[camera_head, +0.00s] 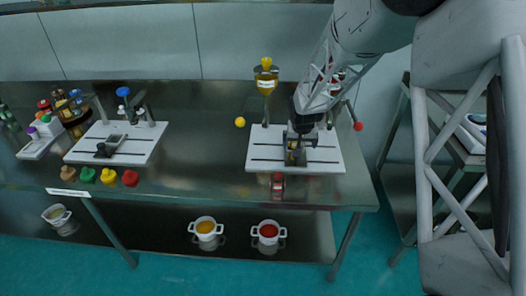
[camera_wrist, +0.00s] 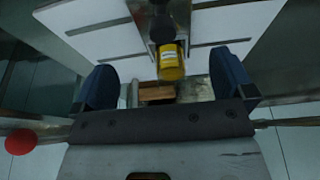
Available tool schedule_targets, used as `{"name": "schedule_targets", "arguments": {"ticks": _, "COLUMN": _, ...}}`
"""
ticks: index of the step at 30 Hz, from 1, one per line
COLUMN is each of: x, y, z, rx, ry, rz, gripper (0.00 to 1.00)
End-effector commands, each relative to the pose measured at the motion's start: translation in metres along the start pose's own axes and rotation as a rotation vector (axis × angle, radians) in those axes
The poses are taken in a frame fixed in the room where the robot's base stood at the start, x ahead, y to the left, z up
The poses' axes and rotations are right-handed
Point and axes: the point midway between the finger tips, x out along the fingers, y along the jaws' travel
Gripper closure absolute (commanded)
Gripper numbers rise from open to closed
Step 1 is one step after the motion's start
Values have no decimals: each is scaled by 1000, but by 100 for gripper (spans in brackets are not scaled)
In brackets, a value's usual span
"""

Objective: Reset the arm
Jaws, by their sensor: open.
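My gripper (camera_head: 295,158) is over the right white board (camera_head: 262,163) on the steel bench, at the end of my arm, which comes down from the upper right. In the wrist view my gripper (camera_wrist: 165,85) has its two dark blue fingers wide apart. A yellow-capped object (camera_wrist: 171,62) on a dark mount shows between and beyond the fingers. I see nothing clamped in the fingers. My gripper hides part of the equipment on this board, so contact cannot be told.
A stand with a yellow-topped funnel (camera_head: 266,80) rises left of my gripper. A red ball (camera_head: 358,126) is close on the right. A second white board (camera_head: 118,155) with equipment is at left. Several coloured pieces (camera_head: 108,176) line the front edge.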

Motion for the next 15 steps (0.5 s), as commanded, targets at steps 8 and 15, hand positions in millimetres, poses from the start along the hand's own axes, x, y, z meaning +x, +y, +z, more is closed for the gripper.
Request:
{"name": "schedule_targets", "arguments": {"ticks": 8, "x": 0, "y": 0, "z": 0, "rx": 0, "ry": 0, "rz": 0, "gripper": 0}}
{"name": "schedule_targets", "arguments": {"ticks": 15, "x": -4, "y": 1, "z": 1, "rx": 0, "ry": 1, "rz": 0, "gripper": 0}}
